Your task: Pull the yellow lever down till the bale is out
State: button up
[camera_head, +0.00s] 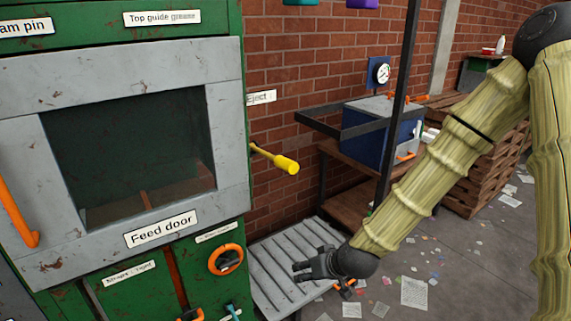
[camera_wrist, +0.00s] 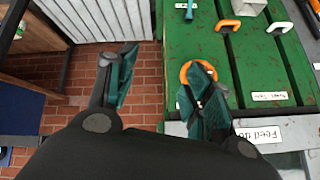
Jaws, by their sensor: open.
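The yellow lever (camera_head: 275,159) sticks out to the right from the side of the green baler, below the "Eject" label (camera_head: 261,97). Its thick grip end points right and slightly down. My gripper (camera_head: 301,271) is open and empty, below the lever and a little to its right, apart from it, over the grey slatted table. In the wrist view my gripper (camera_wrist: 163,88) shows two spread teal-lined fingers with brick wall between them. The lever does not show in the wrist view. No bale is seen outside the machine.
The feed door (camera_head: 225,120) is shut, with an orange handle (camera_head: 18,212) at left. An orange ring (camera_head: 226,259) sits on the green front. The slatted table (camera_head: 278,283) lies below the lever. A dark post (camera_head: 398,110) and blue box (camera_head: 380,135) stand right. Papers litter the floor.

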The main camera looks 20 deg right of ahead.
jog(key=w+r+t+y, duration=0.1)
jog(key=w+r+t, duration=0.35)
jog(key=r, duration=1.15)
jog(key=n+y+p, duration=0.1)
jog(key=n, duration=0.1)
send_near(285, 163)
jog(key=w+d+f, duration=0.1)
jog(key=shift+t, duration=0.35)
jog(key=shift+p+x, duration=1.65)
jog(key=shift+x, duration=3.85)
jog(key=shift+f, duration=0.15)
jog(key=shift+s, duration=0.1)
jog(key=shift+c, duration=0.3)
grip_shut()
